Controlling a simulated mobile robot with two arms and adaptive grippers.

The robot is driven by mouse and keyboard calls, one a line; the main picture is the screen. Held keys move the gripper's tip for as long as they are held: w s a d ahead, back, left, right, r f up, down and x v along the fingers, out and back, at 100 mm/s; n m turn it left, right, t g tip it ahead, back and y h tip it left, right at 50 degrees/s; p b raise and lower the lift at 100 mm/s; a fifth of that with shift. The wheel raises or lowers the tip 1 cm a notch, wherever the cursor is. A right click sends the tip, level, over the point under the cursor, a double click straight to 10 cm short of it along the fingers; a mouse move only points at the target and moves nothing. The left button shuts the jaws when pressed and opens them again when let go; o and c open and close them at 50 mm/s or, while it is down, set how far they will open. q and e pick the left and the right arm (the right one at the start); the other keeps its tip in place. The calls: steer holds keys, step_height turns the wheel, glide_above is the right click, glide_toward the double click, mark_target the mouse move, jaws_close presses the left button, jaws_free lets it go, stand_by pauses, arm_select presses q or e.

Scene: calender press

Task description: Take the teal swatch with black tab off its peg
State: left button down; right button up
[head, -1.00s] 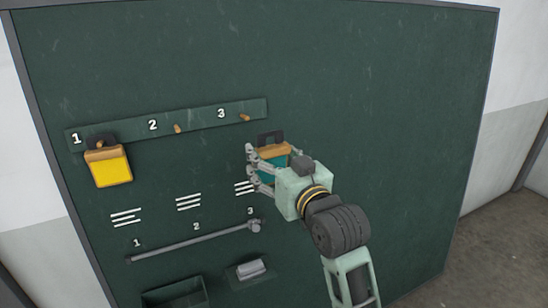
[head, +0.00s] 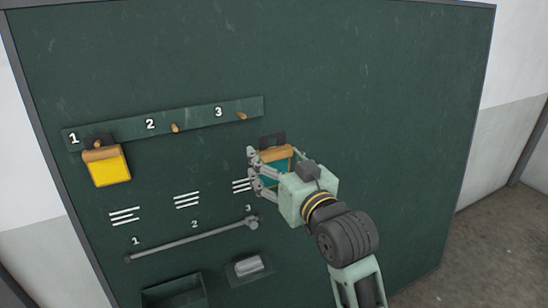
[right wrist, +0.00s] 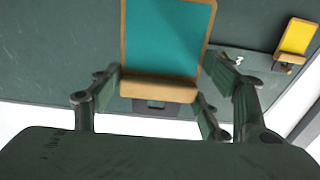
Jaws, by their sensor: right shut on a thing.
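The teal swatch (head: 277,168) has an orange-brown bar and a black tab (head: 272,141) on top. My right gripper (head: 270,164) is shut on it, with fingers at both sides. The swatch is off the pegs, right of and below peg 3 (head: 241,116), in front of the board. In the right wrist view the teal face (right wrist: 165,38) shows between the fingers, and the black tab lies partly behind the bar. Pegs 2 (head: 175,128) and 3 are bare. My left gripper is not in view.
A yellow swatch (head: 109,170) hangs on peg 1. Below are a grey bar (head: 190,240), a dark bin (head: 172,291) and a small holder with a grey cylinder (head: 249,265). The board's right side is clear.

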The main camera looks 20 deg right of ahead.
mark_target(276, 159)
steer(key=shift+s+r+p, duration=0.25)
steer(key=shift+s+p, duration=0.05)
steer(key=shift+s, duration=0.65)
steer(key=shift+s+d+p, duration=0.1)
steer(key=shift+s+p, duration=0.35)
steer(key=shift+s, duration=1.1)
steer(key=shift+r+p, duration=0.15)
steer(key=shift+p, duration=0.35)
steer(key=p, duration=0.2)
steer(key=shift+s+p, duration=0.35)
steer(key=shift+s, duration=0.05)
steer(key=s+p, duration=0.2)
steer(key=p, duration=0.2)
